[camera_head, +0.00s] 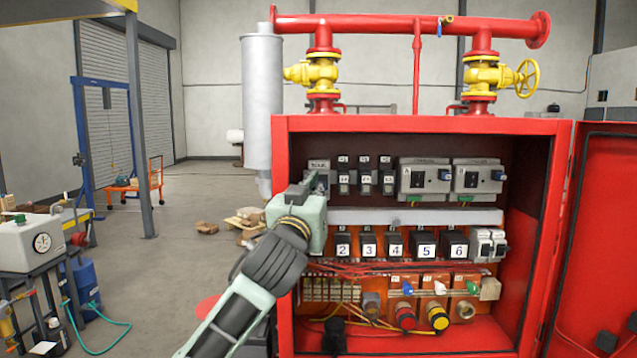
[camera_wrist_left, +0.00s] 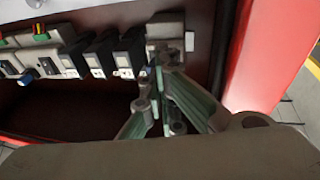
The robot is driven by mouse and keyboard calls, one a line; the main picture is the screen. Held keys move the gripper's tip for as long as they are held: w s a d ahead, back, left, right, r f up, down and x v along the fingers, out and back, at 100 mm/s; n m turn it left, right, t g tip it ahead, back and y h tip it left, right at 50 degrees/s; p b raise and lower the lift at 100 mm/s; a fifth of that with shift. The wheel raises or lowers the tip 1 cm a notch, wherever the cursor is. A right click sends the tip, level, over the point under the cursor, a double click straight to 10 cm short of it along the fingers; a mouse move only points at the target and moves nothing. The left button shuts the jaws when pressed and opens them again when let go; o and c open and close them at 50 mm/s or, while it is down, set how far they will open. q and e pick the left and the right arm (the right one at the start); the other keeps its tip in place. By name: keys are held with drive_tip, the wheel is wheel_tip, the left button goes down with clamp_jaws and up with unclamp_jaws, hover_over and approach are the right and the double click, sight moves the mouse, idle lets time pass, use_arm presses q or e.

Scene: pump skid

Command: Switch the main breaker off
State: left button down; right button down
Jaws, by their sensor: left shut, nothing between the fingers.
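The open red cabinet (camera_head: 420,124) holds a top row of breakers. The main breaker (camera_head: 319,164) is the leftmost device in that row, partly hidden behind my left gripper. My left gripper (camera_head: 311,184) is shut and empty, with its fingertips in front of the lower part of the main breaker. In the left wrist view, the main breaker (camera_wrist_left: 166,27) is a grey block beyond the shut fingertips (camera_wrist_left: 157,72). The fingertips look close to its front. I cannot tell whether they touch it, and its lever position is not clear. My right gripper is not in view.
Three small breakers (camera_head: 365,177) and two larger grey units (camera_head: 424,179) stand to the right in the same row. Numbered black blocks (camera_head: 396,244) sit below a white duct (camera_head: 430,216). The cabinet's left wall (camera_head: 282,160) is close to my gripper; its door (camera_head: 605,240) stands open at right.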

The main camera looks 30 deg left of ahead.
use_arm(q)
drive_tip(key=shift+a, duration=0.1)
drive_tip(key=s+d, duration=0.3)
drive_tip(key=s, duration=0.2)
drive_tip(key=shift+s+d+r+p, duration=0.2)
drive_tip(key=shift+s+r+p, duration=0.05)
drive_tip(key=shift+s+p, duration=0.1)
idle(0.5)
drive_tip(key=shift+w, duration=0.1)
